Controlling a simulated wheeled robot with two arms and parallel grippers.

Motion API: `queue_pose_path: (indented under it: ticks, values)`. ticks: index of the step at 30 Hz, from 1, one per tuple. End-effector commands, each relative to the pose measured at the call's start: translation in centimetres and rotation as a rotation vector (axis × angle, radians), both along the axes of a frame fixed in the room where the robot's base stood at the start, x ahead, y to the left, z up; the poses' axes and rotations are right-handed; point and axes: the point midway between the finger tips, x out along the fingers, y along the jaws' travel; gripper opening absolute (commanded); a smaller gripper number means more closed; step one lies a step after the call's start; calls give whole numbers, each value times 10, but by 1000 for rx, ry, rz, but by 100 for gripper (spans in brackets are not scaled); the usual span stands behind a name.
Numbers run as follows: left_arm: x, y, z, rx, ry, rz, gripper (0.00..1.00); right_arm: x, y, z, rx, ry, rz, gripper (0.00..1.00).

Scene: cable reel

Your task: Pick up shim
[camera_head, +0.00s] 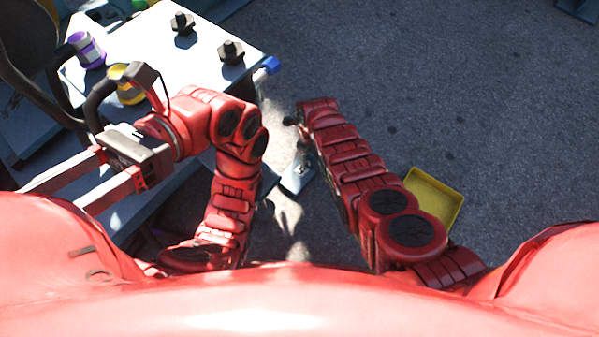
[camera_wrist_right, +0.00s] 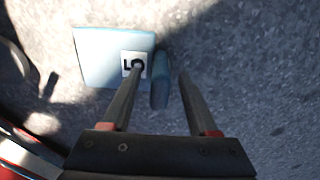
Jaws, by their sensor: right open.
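I cannot tell for sure which thing is the shim. In the right wrist view, a pale blue plate (camera_wrist_right: 95,55) with a white label lies over the grey ground. A darker blue rounded piece (camera_wrist_right: 160,85) shows beside it, between the fingers of my right gripper (camera_wrist_right: 160,70). That gripper is open, and one finger overlaps the label in the picture. Contact cannot be told. In the head view, the right arm's far end hides most of its gripper. My left gripper (camera_head: 70,185) has its fingers apart, with the tips partly hidden by my body.
A white-topped table (camera_head: 150,45) stands at the upper left. It bears two dark knobbed pieces (camera_head: 231,52), a purple-and-white cylinder (camera_head: 88,50) and a yellow cylinder (camera_head: 127,90). A yellow tray (camera_head: 440,192) lies on the ground beside my right arm. Open ground (camera_head: 490,90) extends right.

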Motion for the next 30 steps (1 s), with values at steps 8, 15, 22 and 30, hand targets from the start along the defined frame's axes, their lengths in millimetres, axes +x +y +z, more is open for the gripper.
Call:
queue_pose_path:
  ticks: [8, 15, 22, 30]
  values:
    - [0, 0, 0, 1, 2, 2, 60, 0, 0, 0, 0, 0, 0, 28]
    - [0, 0, 0, 2, 3, 3, 60, 0, 0, 0, 0, 0, 0, 0]
    - [0, -1, 0, 2, 4, 3, 60, 0, 0, 0, 0, 0, 0, 0]
    - [1, -1, 0, 2, 4, 3, 60, 0, 0, 0, 0, 0, 0, 0]
